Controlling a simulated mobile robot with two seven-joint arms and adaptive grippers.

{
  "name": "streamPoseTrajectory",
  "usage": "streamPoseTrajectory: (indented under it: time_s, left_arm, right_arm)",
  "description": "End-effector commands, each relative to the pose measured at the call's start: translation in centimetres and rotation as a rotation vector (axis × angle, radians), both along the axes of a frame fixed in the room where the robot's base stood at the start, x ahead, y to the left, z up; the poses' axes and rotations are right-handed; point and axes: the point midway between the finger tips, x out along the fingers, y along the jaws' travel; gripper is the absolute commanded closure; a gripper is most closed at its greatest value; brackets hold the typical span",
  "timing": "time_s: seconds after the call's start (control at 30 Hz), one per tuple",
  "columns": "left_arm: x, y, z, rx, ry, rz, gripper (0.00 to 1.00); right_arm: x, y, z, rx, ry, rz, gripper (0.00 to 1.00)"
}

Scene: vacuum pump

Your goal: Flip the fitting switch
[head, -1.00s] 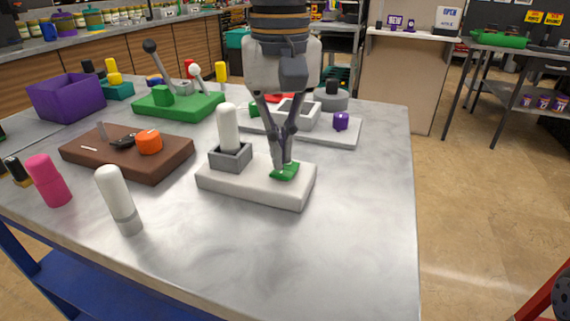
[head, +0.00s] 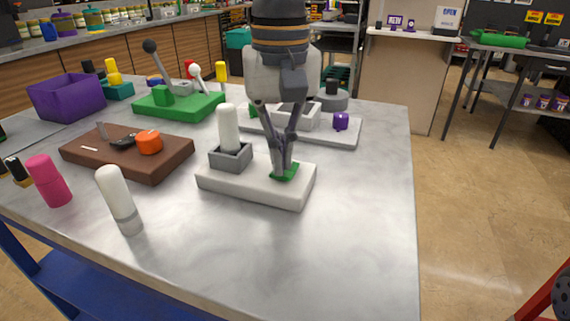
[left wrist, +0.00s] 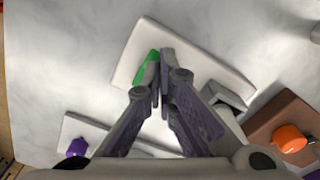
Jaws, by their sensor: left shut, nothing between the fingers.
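A white block base (head: 255,192) sits on the table with a grey square socket (head: 230,156) at its left, holding a white rounded cylinder (head: 228,126) upright. A green switch (head: 288,174) is on the right part of this base; it also shows in the left wrist view (left wrist: 149,66). My left gripper (head: 281,172) points down with its fingertips together at the green switch, covering part of it. In the left wrist view the closed fingertips (left wrist: 161,85) are beside the green piece, with nothing between them. Whether they touch it is unclear. My right gripper is not in view.
A brown board (head: 125,165) with an orange knob is to the left. A white capped bottle (head: 118,198) and a pink one (head: 48,180) stand in front. A grey-white panel (head: 335,134) with a purple knob lies behind. The table's right side is clear.

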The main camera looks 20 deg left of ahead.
Motion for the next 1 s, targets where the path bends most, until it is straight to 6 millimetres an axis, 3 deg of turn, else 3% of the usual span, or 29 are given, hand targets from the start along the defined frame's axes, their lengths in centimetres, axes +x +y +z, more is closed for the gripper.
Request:
streamPoseTrajectory:
  time_s: [1.0]
  left_arm:
    - [0.0, 0.1, -1.5, 0.001, 0.002, 0.0, 1.0]
  right_arm:
    - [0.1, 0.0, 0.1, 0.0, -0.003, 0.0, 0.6]
